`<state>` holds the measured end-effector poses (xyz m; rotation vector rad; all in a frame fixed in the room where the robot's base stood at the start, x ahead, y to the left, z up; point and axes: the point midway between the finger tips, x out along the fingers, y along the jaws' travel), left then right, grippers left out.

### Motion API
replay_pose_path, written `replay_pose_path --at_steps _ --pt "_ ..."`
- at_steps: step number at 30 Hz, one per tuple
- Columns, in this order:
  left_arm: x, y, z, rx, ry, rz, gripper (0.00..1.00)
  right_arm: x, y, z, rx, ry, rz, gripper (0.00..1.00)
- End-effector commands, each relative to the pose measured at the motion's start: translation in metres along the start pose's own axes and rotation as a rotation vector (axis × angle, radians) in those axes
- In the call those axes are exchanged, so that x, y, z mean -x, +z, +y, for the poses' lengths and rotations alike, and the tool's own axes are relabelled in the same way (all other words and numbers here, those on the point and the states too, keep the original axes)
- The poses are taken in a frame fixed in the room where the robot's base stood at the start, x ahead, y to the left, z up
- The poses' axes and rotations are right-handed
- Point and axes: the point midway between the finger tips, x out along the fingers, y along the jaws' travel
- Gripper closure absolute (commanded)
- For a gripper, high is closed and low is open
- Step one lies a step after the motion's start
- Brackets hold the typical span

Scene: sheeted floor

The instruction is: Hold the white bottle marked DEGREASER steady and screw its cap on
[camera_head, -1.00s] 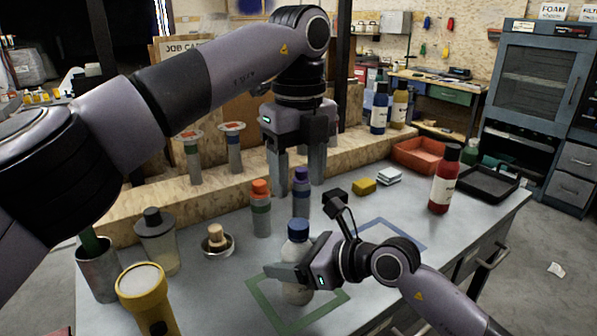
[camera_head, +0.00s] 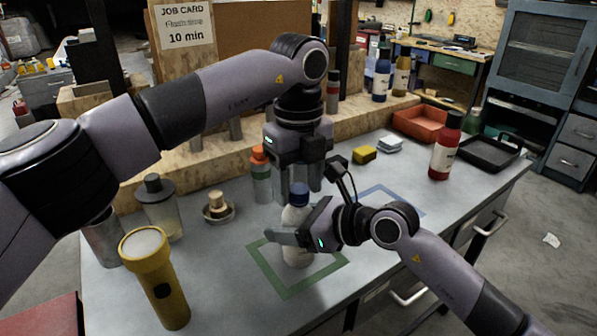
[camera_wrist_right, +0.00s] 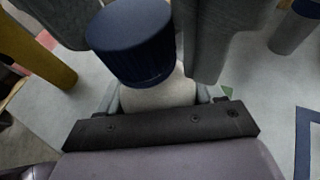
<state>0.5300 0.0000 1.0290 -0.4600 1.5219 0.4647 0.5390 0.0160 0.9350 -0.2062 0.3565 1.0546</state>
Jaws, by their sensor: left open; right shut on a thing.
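The white bottle (camera_head: 295,218) stands inside the green square outline on the bench, looking upright. No lettering on it is readable. Its dark blue cap (camera_head: 299,194) sits on top; it also shows large in the right wrist view (camera_wrist_right: 132,42), above the white shoulder (camera_wrist_right: 160,95). How far the cap is threaded cannot be told. My right gripper (camera_head: 297,240) is shut around the bottle's body, low down. My left gripper (camera_head: 302,182) points down at cap height, open. In the right wrist view its two grey fingers stand on either side of the cap, with no clear grip on it.
A yellow flashlight (camera_head: 155,280), a lidded jar (camera_head: 159,210) and a small bowl with a brush (camera_head: 218,208) stand left. An orange-capped bottle (camera_head: 261,175) is close behind. A yellow sponge (camera_head: 364,155), red bottle (camera_head: 445,148) and trays lie right. The blue outline's area is clear.

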Motion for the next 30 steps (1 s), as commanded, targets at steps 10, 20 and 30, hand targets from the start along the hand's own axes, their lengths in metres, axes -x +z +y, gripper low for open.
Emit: replay_pose_path --at_steps 10,20,30 --pt "0.0003 0.0001 0.0001 0.0 0.0 0.0 0.99 -0.0001 -0.0004 0.0001 -0.001 0.0 0.001 1.0" --pt "0.0006 0.0002 0.0001 -0.12 0.001 -0.001 1.0 -0.0001 -0.0004 -0.0001 -0.001 0.0 0.001 1.0" --pt "0.0004 0.0002 -0.0001 -0.665 0.001 -0.001 1.0 0.0 -0.0004 -0.0002 -0.001 0.0 0.001 1.0"
